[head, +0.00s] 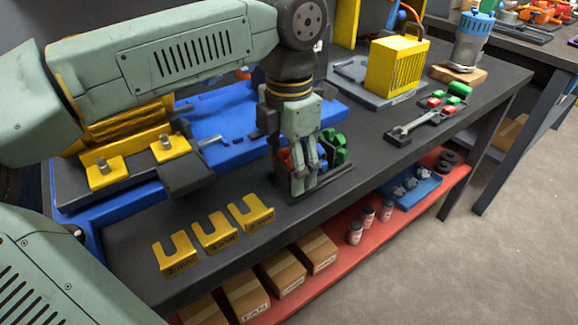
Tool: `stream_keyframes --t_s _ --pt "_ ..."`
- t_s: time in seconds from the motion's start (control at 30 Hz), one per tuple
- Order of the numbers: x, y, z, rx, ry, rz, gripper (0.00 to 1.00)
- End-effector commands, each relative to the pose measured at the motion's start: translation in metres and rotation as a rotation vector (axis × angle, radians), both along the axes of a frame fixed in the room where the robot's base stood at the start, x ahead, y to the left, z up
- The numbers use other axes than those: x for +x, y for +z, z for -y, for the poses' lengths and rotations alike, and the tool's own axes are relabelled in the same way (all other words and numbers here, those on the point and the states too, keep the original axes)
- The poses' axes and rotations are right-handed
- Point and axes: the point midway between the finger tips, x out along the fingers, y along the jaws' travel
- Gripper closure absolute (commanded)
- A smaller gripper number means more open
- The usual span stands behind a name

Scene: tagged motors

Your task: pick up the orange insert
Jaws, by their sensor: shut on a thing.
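My gripper (305,188) points down into a small dark tray (293,196) near the front edge of the bench. It is shut on a small part, most of which the fingers hide; I cannot tell its colour for sure. An orange-red insert (284,158) shows just left of the fingers, partly covered by them. Green inserts (339,157) lie at the right side of the same tray, and a bit of blue shows between the fingers. The gripper is still low, within the tray's outline.
Several yellow slotted gauges (214,233) stand left of the tray on the dark bench. A wrench (418,122) lies on a dark holder to the right, near a yellow cage (397,66). Boxes (283,272) sit on the red shelf below.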

Motion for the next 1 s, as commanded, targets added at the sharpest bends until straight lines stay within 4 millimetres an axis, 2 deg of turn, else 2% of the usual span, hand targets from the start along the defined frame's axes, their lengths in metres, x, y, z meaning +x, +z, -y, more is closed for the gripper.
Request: stream_keyframes --t_s 0.2,0.47,0.57,0.8,1.0 --pt "0.0 0.0 0.0 0.0 0.0 0.0 0.7" --pt "0.0 0.003 0.0 0.001 0.0 0.001 0.7" --pt "0.001 0.014 0.0 0.0 0.001 0.004 0.7" --pt "0.001 0.062 0.0 0.0 0.001 0.003 0.7" --pt "0.001 0.092 0.0 -0.001 0.0 0.001 0.7"
